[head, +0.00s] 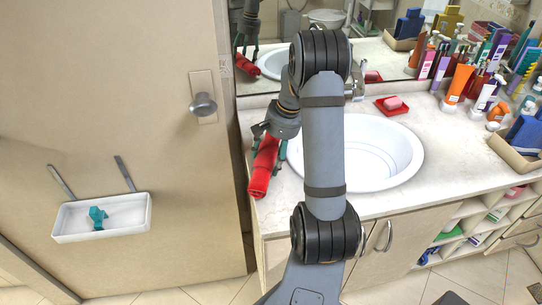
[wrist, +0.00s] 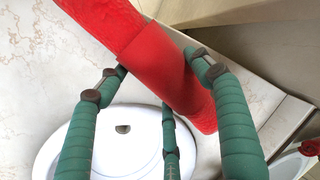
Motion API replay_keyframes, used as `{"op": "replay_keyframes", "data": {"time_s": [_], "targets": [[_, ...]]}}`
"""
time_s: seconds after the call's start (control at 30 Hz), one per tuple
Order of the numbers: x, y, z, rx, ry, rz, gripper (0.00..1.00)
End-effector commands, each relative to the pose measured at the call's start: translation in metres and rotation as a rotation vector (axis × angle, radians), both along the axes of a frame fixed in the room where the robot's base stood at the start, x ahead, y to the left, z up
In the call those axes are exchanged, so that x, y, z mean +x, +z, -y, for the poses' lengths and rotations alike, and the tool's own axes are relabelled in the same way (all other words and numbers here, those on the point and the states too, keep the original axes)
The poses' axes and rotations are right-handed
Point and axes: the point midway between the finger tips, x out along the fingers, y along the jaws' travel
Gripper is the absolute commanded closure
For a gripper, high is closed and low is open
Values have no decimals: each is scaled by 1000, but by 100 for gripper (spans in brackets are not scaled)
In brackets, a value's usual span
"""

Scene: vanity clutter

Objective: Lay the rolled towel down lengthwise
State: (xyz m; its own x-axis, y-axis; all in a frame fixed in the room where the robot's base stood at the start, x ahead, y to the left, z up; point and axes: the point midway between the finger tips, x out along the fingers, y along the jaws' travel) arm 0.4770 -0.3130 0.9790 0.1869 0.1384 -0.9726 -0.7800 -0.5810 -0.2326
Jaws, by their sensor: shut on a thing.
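The rolled red towel (head: 263,172) is at the left end of the counter, beside the sink. It is elongated, with its near end by the counter's front left corner. My gripper (head: 268,147) is above its far part, with teal fingers on both sides of it. In the wrist view the towel (wrist: 160,62) runs diagonally from the upper left to the right, between the fingers of my gripper (wrist: 160,70). My gripper is shut on it. I cannot tell whether the towel touches the counter along its length.
The white sink basin (head: 372,157) is close on the towel's right. A red soap dish (head: 392,106) sits behind the basin. Several bottles and tubes crowd the counter's right end. A door (head: 120,100) with a white tray (head: 102,218) stands at the left.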

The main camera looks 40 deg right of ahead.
Motion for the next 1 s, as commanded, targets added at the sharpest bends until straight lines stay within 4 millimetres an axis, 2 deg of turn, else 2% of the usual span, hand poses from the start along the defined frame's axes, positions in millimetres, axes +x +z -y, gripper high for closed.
{"op": "replay_keyframes", "data": {"time_s": [0.47, 0.5, 0.83, 1.0], "targets": [[0, -10, 0, 0, 0, 0, 65], [0, -9, 0, 0, 0, 0, 32], [0, -9, 0, 0, 0, 0, 13], [0, -9, 0, 0, 0, 0, 12]]}}
